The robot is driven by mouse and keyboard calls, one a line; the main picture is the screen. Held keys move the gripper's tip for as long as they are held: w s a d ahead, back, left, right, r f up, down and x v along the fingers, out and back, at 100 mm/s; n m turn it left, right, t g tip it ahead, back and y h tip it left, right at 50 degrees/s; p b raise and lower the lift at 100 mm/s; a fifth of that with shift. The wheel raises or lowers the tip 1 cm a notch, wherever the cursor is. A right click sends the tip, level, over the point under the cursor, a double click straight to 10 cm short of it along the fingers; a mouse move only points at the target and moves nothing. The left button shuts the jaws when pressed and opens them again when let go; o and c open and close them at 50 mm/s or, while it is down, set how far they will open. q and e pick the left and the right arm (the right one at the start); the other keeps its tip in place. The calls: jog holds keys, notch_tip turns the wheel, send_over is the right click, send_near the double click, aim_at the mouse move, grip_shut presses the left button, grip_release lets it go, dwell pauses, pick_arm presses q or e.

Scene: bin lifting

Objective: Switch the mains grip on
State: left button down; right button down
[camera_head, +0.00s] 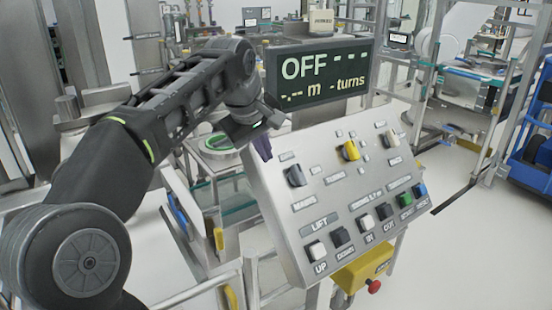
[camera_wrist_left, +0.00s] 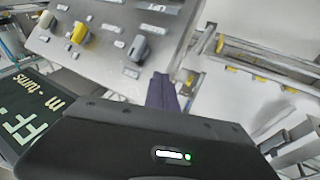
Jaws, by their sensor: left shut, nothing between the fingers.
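The mains grip is a dark grey rotary knob (camera_head: 295,175) at the upper left of the sloped grey control panel (camera_head: 275,215), above a MAINS label. It also shows in the left wrist view (camera_wrist_left: 138,48). The display (camera_head: 318,75) behind the panel reads OFF, with dashes for metres and turns. My left gripper (camera_head: 263,148) is shut and empty, its dark purple fingers near the panel's upper left edge. In the left wrist view the fingers (camera_wrist_left: 162,92) are beside the mains knob, apart from it. My right gripper is not in view.
A yellow knob (camera_head: 349,151) and a pale knob (camera_head: 391,138) sit further right on the panel. A row of buttons, including UP (camera_head: 317,250) and a green one (camera_head: 404,201), runs along the lower edge. A yellow box with a red button (camera_head: 374,286) hangs below.

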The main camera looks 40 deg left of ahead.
pick_arm(q)
send_near(289, 178)
jog(key=f, duration=0.1)
jog(key=s+a+f, duration=0.1)
jog(key=f, duration=0.2)
jog(key=shift+s+a+p, duration=0.25)
jog(key=shift+s+p, duration=0.1)
jog(key=shift+p, duration=0.05)
jog(key=w, duration=0.1)
jog(key=w+p, duration=0.1)
jog(key=w, duration=0.1)
jog(key=shift+w+d+f, duration=0.15)
jog(key=shift+d+f, duration=0.1)
jog(key=shift+d, duration=0.15)
jog(key=shift+w+d+f+p, duration=0.1)
jog(key=shift+w+p, duration=0.2)
jog(key=shift+w, duration=0.15)
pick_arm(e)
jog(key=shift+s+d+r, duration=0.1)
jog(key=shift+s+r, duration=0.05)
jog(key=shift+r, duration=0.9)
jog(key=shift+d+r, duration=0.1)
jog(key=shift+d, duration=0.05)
